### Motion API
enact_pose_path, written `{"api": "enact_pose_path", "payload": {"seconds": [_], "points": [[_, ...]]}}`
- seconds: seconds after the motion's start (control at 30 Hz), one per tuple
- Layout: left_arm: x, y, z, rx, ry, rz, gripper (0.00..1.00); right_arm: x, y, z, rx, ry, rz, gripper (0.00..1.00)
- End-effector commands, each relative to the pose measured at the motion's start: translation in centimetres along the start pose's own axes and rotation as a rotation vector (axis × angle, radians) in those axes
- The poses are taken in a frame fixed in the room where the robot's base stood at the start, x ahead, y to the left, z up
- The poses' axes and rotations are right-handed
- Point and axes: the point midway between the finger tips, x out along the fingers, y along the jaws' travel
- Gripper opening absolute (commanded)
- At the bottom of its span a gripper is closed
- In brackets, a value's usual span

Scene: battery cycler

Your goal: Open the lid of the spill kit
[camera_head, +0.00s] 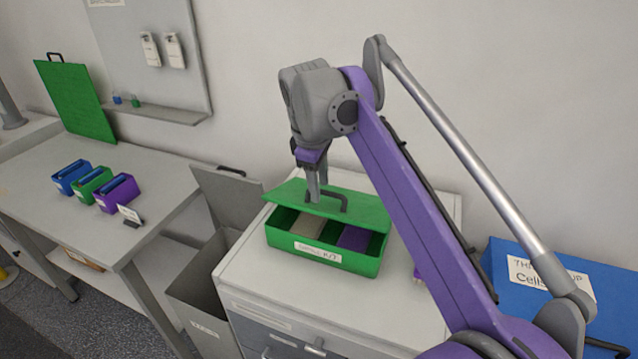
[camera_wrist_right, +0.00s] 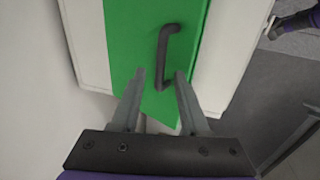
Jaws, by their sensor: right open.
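The spill kit (camera_head: 318,255) is a green box with a white label on its front, on top of a grey cabinet. Its green lid (camera_head: 368,210) is raised and tilted, so the front of the box is uncovered. A beige item and a purple item show inside. A dark handle (camera_head: 327,197) stands on the lid; it also shows in the right wrist view (camera_wrist_right: 165,55). My right gripper (camera_head: 314,198) points down at the lid beside the handle. In the right wrist view its fingers (camera_wrist_right: 160,80) are apart with nothing clearly held between them. My left gripper is not in view.
A blue box (camera_head: 520,285) is at the right. A table (camera_head: 150,190) at the left holds several small coloured bins.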

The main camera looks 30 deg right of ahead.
Motion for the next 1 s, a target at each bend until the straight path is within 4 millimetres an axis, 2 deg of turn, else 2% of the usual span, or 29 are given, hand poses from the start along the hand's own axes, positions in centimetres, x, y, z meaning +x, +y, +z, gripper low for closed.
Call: {"api": "enact_pose_path", "payload": {"seconds": [0.17,0.4,0.43,1.0], "points": [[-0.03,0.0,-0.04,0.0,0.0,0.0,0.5,-0.05,0.02,-0.01,0.0,0.0,0.0,0.45],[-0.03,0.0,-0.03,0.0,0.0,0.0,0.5,-0.06,0.01,-0.01,0.0,0.0,0.0,0.03],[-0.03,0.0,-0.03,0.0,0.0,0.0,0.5,-0.06,0.01,-0.01,0.0,0.0,0.0,0.0],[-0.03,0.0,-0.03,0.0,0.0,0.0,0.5,-0.07,0.02,-0.01,0.0,0.0,0.0,0.0]]}}
